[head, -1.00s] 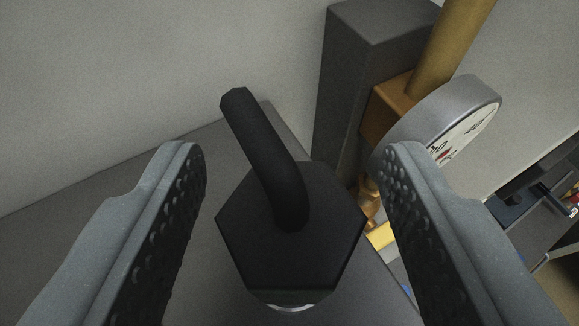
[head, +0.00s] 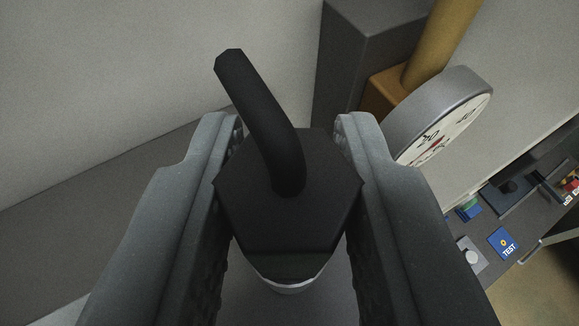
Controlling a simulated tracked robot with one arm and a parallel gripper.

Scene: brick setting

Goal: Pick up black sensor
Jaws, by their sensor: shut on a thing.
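The black sensor (head: 290,215) has a hexagonal body with a thick bent black stem or cable (head: 262,125) rising from its top toward the upper left. A pale ring shows under its lower edge. My gripper (head: 291,130) is shut on the sensor, with one grey finger against its left side and one against its right. The studded inner pads are mostly hidden. The sensor's underside is hidden, so I cannot tell whether it touches the grey surface below.
A round gauge (head: 445,120) on a brass pipe (head: 440,45) stands close to the right finger, beside a dark grey post (head: 350,55). A pale wall (head: 150,60) is behind. A blue "TEST" card (head: 503,244) and several small items lie on a lower surface at the right.

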